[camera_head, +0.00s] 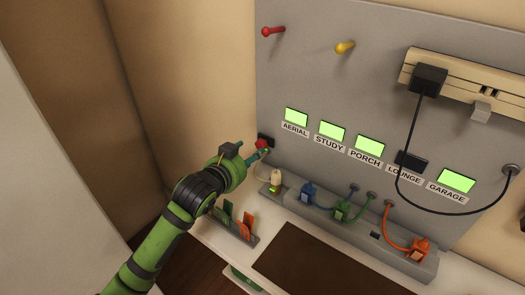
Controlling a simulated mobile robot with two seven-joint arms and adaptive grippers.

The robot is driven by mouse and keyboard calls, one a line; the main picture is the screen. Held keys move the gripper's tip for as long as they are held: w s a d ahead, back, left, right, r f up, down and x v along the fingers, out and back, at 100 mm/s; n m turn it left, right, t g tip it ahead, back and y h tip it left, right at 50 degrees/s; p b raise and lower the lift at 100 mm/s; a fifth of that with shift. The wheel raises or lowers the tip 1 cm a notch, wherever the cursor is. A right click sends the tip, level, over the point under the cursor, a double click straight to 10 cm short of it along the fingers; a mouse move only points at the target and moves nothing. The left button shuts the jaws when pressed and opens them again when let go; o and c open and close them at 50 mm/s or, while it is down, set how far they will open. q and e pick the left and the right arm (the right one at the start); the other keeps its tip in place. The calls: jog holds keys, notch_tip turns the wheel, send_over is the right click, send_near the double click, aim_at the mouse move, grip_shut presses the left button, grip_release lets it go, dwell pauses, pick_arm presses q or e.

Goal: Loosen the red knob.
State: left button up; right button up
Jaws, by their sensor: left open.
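A small red knob (261,143) sits by a dark mount at the lower left edge of the grey wall panel, left of and below the AERIAL label. My left gripper (255,155) is right at it, with its teal fingers open close beside and below the knob. The gripper partly hides the knob and its mount, and I cannot tell whether they touch. A red peg (268,32) and a yellow peg (344,47) stick out at the panel's top. My right gripper is not in view.
Green screens (370,146) with name labels line the panel (300,75). Below, a grey block (316,208) holds coloured plugs with cables. A black plug (429,79) hangs its cable across the right side.

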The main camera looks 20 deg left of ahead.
aim_at(259, 147)
pick_arm(q)
jog(key=x, duration=0.2)
jog(key=shift+w+p, duration=0.3)
jog(key=shift+p, duration=0.05)
jog(key=shift+x, duration=2.15)
jog(key=shift+d+f, duration=0.1)
jog(key=shift+f, duration=0.05)
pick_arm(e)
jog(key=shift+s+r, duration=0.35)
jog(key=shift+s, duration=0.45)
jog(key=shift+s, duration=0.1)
pick_arm(q)
jog(key=c, duration=1.1)
jog(key=shift+s, duration=0.1)
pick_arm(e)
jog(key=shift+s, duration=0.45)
